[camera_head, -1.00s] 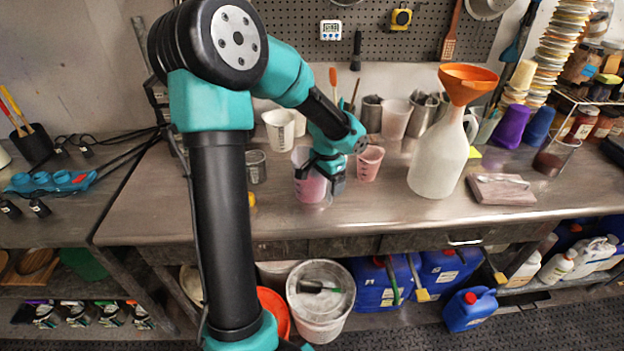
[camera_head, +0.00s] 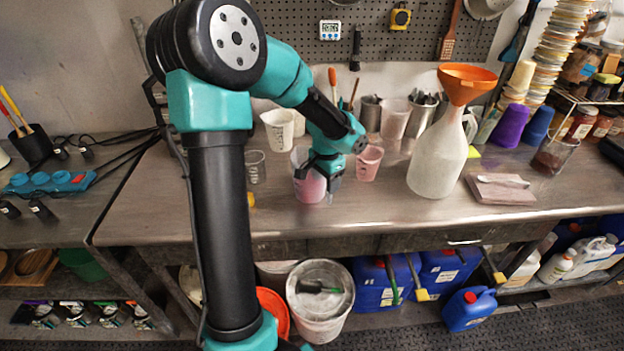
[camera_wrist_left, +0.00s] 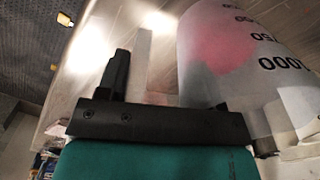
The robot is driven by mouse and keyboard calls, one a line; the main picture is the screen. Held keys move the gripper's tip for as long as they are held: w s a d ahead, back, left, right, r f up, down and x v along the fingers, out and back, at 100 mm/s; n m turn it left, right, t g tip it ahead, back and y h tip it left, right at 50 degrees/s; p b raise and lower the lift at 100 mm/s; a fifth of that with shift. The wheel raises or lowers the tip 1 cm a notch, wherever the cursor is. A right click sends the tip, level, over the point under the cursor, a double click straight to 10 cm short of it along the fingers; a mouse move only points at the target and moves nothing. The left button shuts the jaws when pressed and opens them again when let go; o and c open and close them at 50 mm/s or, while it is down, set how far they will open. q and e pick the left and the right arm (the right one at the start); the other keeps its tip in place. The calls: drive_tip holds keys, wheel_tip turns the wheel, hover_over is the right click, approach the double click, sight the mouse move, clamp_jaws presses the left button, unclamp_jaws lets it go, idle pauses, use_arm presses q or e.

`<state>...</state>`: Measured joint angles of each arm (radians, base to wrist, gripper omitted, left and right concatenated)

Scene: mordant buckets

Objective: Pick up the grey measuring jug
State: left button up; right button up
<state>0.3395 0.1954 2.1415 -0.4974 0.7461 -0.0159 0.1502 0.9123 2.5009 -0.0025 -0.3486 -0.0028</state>
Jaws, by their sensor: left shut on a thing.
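The grey measuring jug (camera_head: 309,187), translucent and pinkish low down, stands upright near the middle of the bench. My left gripper (camera_head: 331,186) is at the right side of this jug and is shut on it. In the left wrist view the jug (camera_wrist_left: 240,60) fills the upper right, with black volume marks and a pink patch. One dark finger shows left of the jug there; the other is mostly hidden by it. I cannot tell whether the jug's base touches the bench. My right gripper is not in view.
A small pink cup (camera_head: 369,163) stands close right of my left gripper. A grey beaker (camera_head: 256,166) and a white jug (camera_head: 279,130) stand to the left and behind. A large white bottle (camera_head: 438,155) with an orange funnel is farther right. The bench front is clear.

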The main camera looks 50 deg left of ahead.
use_arm(q)
drive_tip(key=shift+r, duration=0.1)
idle(0.3)
drive_tip(key=shift+r, duration=1.45)
drive_tip(key=shift+c, duration=0.2)
drive_tip(key=shift+s+d+r, duration=0.15)
drive_tip(key=shift+d+r, duration=0.05)
drive_tip(key=shift+r, duration=0.05)
drive_tip(key=s+d+r, duration=0.1)
drive_tip(key=s+d, duration=0.9)
drive_tip(key=d, duration=0.1)
drive_tip(key=shift+d+r, duration=0.2)
drive_tip(key=shift+d, duration=0.1)
drive_tip(key=shift+s, duration=0.1)
